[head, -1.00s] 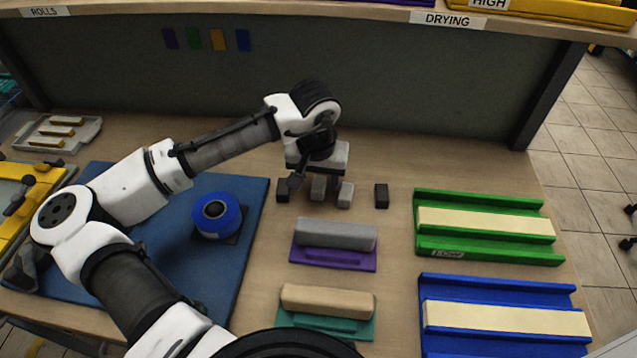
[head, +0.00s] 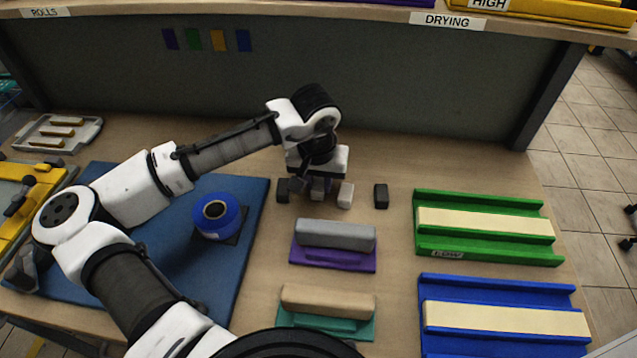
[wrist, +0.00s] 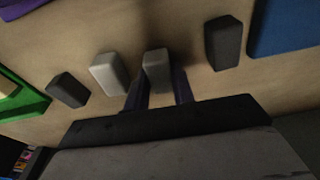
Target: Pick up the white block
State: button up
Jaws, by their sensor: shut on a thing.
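The whitest block (head: 345,195) stands on the table just right of my gripper (head: 318,190) in the head view. It also shows in the wrist view (wrist: 110,73), left of my fingers and apart from them. My gripper is low over the row of small blocks, with its fingers on both sides of a light grey block (wrist: 157,70). It is shut on this grey block, which seems to be still at table height. In the head view the hand and fingers partly hide the grey block.
Dark blocks stand at the row's right end (head: 381,196) and left end (head: 283,190). A grey bar on a purple holder (head: 333,262) and a tan bar on a teal holder lie nearer. A blue mat (head: 250,230) with a blue roll is left; a green tray (head: 430,240) is right.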

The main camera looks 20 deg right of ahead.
aim_at(319, 184)
notch_tip(319, 184, up, 19)
jog(key=b, duration=0.3)
dwell(0.3)
